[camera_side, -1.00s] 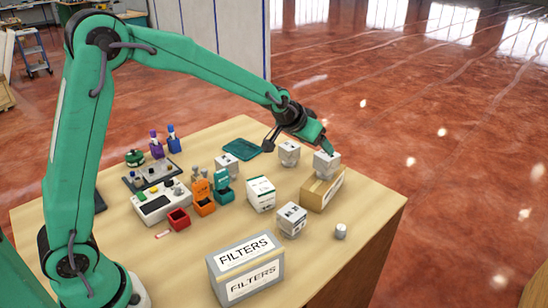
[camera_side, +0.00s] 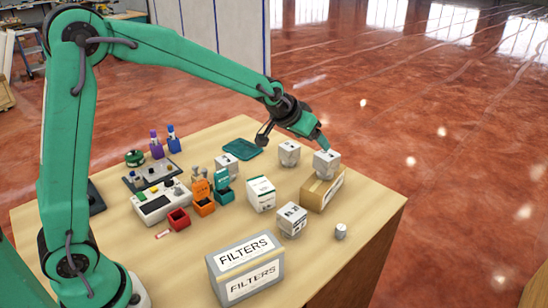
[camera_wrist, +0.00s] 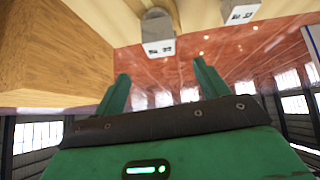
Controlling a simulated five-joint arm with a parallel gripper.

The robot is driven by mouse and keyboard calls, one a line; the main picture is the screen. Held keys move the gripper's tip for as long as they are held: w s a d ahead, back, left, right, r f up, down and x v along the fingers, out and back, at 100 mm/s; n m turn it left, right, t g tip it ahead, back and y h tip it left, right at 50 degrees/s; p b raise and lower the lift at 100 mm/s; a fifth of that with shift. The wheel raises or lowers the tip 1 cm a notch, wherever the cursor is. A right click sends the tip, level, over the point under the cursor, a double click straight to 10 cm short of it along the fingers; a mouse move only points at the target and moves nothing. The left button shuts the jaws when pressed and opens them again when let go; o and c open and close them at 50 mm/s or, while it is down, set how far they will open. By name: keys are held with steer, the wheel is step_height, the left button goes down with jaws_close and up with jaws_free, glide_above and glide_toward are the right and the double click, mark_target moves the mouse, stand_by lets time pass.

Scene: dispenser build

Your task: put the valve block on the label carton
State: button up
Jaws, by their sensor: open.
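Similar pale blocks stand behind (camera_side: 289,153), to the left (camera_side: 227,164) and in front (camera_side: 292,220). A white carton (camera_side: 261,194), a FILTERS box (camera_side: 246,270) and a small grey cylinder (camera_side: 340,231) are nearby. The right front corner of the table is mostly clear.

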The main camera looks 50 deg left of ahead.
steer(key=s+a+r+g, duration=0.1)
steer(key=s+r, duration=0.2)
steer(key=s, duration=0.5)
steer(key=s+a+r, duration=0.2)
steer(key=s+r, duration=0.2)
steer(key=s, duration=0.5)
steer(key=s+a+f+g, duration=0.1)
steer(key=s+f, duration=0.1)
steer(key=s, duration=1.4)
steer(key=shift+a+y, duration=0.2)
steer(key=shift+y, duration=0.1)
